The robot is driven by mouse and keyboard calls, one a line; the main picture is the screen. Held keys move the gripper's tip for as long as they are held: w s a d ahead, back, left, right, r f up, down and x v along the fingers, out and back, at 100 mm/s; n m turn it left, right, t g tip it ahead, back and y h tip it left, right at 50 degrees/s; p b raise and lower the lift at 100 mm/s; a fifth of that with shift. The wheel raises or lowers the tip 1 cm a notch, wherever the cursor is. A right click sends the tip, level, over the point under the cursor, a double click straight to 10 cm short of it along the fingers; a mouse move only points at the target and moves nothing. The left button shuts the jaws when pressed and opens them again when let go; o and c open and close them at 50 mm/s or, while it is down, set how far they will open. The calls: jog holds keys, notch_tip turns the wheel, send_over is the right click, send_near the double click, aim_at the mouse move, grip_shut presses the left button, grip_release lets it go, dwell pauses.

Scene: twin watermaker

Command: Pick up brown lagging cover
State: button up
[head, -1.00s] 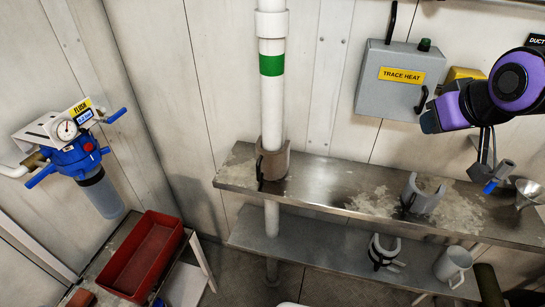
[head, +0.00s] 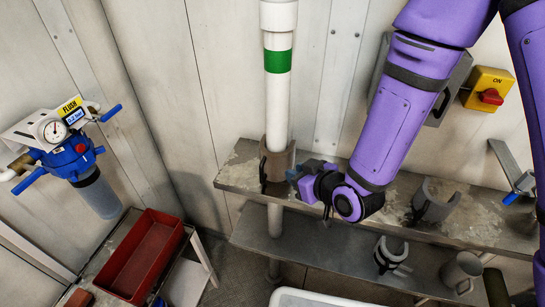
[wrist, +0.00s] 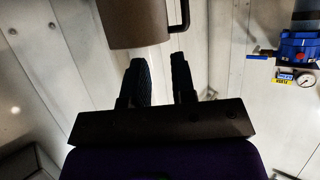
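The brown lagging cover (head: 279,163) sits at shelf height around the white pipe (head: 277,100), with a black handle on its front left. It also shows at the top of the wrist view (wrist: 130,22), its handle on the right there. My gripper (head: 296,173) is just right of the cover in the head view, level with it. In the wrist view both dark fingers of my gripper (wrist: 161,72) point at the cover with an empty gap between them. The tips appear just short of it; exact contact cannot be told.
A grey open cover (head: 434,203) stands on the upper metal shelf (head: 232,178). A pale clamp-like piece (head: 391,255) and a grey mug (head: 461,271) are on the lower shelf (head: 310,252). A red tray (head: 140,255) and a blue filter unit (head: 72,158) are at left.

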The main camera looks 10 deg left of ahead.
aim_at(262, 180)
jog(key=shift+y, duration=0.5)
jog(key=w+a+f, duration=0.1)
jog(key=a+f, duration=0.1)
jog(key=a, duration=0.1)
jog(key=w+a+f, duration=0.1)
jog(key=a+f, duration=0.1)
jog(key=a, duration=0.2)
jog(key=w+a+f, duration=0.2)
jog(key=a, duration=0.1)
jog(key=shift+a+f, duration=0.2)
jog(key=shift+f, duration=0.15)
grip_shut()
